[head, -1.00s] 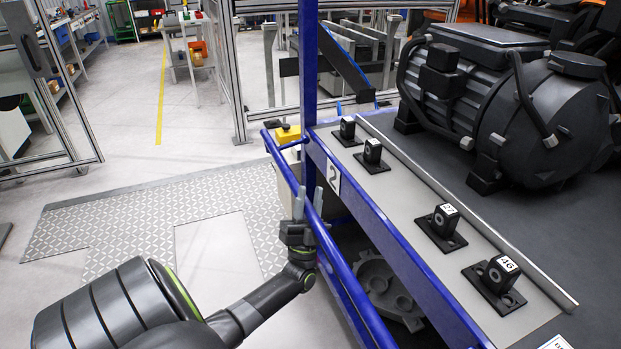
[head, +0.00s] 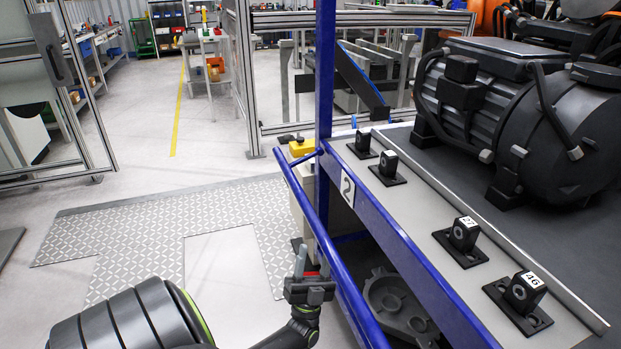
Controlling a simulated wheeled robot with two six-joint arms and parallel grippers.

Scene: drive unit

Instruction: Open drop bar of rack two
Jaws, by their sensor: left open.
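The blue drop bar (head: 313,221) runs along the front of rack two, level with or just below its blue shelf edge. The rack's white label reads 2 (head: 347,187). My left gripper (head: 312,262) is open and empty, with its fingers pointing up. It is just left of the bar in the head view; whether its right finger touches the bar, I cannot tell. The bar's near end runs out of the bottom of the picture. My right gripper is not in view.
A blue upright post (head: 324,110) rises beside the bar's far end. A yellow-topped box (head: 301,147) stands there. Black labelled blocks (head: 463,238) and a large dark motor (head: 510,110) sit on the rack. A dark cast part (head: 393,300) lies underneath. Floor at left is open.

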